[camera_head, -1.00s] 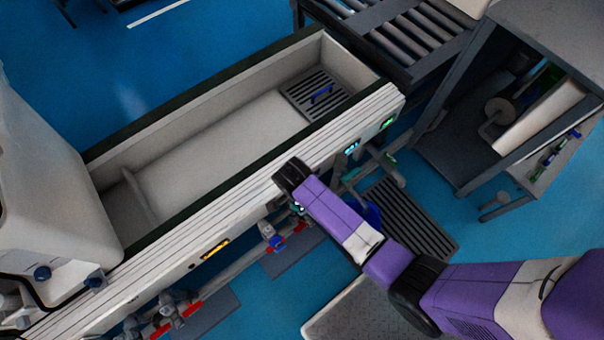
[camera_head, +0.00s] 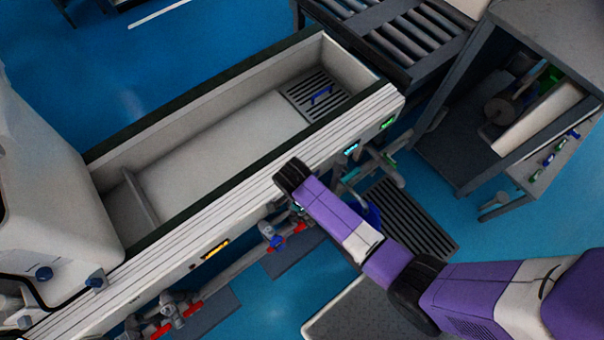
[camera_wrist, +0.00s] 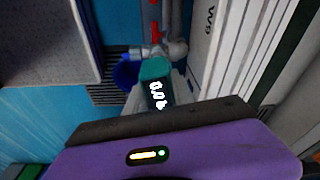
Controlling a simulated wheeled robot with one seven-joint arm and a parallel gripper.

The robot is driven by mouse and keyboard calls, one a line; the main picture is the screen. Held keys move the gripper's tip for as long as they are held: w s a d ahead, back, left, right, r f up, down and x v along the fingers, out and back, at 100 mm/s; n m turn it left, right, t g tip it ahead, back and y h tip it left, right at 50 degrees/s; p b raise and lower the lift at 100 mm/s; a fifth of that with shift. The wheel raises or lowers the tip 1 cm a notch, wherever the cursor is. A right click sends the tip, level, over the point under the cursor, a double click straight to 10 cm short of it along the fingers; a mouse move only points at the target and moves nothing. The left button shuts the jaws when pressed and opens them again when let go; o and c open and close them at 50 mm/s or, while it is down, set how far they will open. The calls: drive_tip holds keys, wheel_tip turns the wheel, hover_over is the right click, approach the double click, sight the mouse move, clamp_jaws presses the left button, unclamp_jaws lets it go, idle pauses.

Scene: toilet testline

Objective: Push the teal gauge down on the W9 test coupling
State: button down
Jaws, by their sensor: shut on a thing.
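The teal gauge (camera_wrist: 154,69) shows in the wrist view, with a lit white readout on its dark face. Pale fingers of my gripper (camera_wrist: 158,92) flank it on both sides, and the gripper is shut on it. Grey pipework of the coupling (camera_wrist: 152,50) lies just beyond the gauge, beside a wall panel marked W9 (camera_wrist: 210,18). How the gauge meets the coupling is hidden. In the head view my arm covers the gauge and most of my gripper.
A long open trough (camera_head: 225,128) runs behind its white ribbed front panel. Pipes with red handles (camera_head: 275,241) line the panel's lower side. A grey shelf unit (camera_head: 470,130) stands at right.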

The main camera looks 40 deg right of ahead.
drive_tip(key=shift+f+b, duration=1.3)
drive_tip(key=shift+f, duration=0.45)
idle(0.6)
drive_tip(key=c, duration=1)
unclamp_jaws()
drive_tip(key=shift+r, duration=0.1)
drive_tip(key=r, duration=0.5)
drive_tip(key=a+r+p, duration=0.1)
drive_tip(key=r, duration=0.1)
drive_tip(key=shift+s+a+r, duration=0.1)
drive_tip(key=shift+s+r, duration=0.1)
drive_tip(key=shift+r, duration=0.15)
drive_tip(key=shift+w, duration=0.1)
